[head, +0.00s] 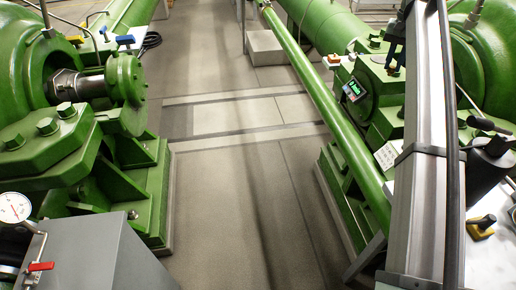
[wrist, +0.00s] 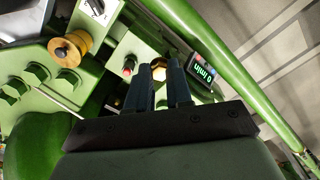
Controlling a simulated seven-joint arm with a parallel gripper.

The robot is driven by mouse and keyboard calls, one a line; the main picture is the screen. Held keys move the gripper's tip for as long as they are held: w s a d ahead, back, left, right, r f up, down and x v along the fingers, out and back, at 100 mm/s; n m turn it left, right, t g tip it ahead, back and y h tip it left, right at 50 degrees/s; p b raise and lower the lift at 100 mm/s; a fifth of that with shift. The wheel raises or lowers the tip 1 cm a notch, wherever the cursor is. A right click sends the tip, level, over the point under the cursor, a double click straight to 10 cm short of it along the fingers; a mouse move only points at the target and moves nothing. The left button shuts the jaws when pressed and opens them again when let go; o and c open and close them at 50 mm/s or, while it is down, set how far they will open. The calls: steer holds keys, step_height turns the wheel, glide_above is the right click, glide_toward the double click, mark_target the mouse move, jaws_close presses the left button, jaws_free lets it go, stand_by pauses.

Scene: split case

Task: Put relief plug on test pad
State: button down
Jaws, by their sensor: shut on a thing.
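My gripper (head: 395,52) is at the upper right of the head view, above the green machine housing. Its two dark fingers also show in the wrist view (wrist: 160,84). They are shut on a small brass-coloured hex piece (wrist: 158,70), which looks like the relief plug. In the head view the plug cannot be made out. I cannot tell for sure which surface is the test pad. A pale plate (wrist: 124,48) with a red button lies just left of the fingertips in the wrist view.
A lit flow display (head: 354,90) sits on the green housing close to my gripper. A red knob (head: 333,59) stands left of it. A long green pipe (head: 325,100) runs alongside.

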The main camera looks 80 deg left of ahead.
steer(key=s+a+f+n, duration=0.2)
steer(key=s+f+n, duration=0.1)
steer(key=s, duration=1.2)
steer(key=s+a+f+n, duration=0.1)
steer(key=s+f+n, duration=0.25)
steer(key=s, duration=1.05)
steer(key=s+d+f+n, duration=0.2)
steer(key=s, duration=0.7)
steer(key=s+d+f+n, duration=0.2)
steer(key=s, duration=0.6)
steer(key=s+d+f+n, duration=0.2)
steer(key=s+d, duration=0.1)
steer(key=s, duration=0.6)
steer(key=s+d+f+n, duration=0.2)
steer(key=s+d+n, duration=0.1)
steer(key=s+d, duration=0.55)
steer(key=s+d+f+n, duration=0.25)
steer(key=s+d, duration=0.25)
steer(key=s, duration=0.7)
steer(key=s+d+f+n, duration=0.2)
steer(key=s+d+n, duration=0.2)
steer(key=s+d, duration=0.55)
steer(key=s+d+f+n, duration=0.35)
steer(key=s+d, duration=0.25)
steer(key=d, duration=0.6)
steer(key=shift+w+f, duration=0.1)
steer(key=shift+f, duration=4.1)
steer(key=shift+f, duration=0.1)
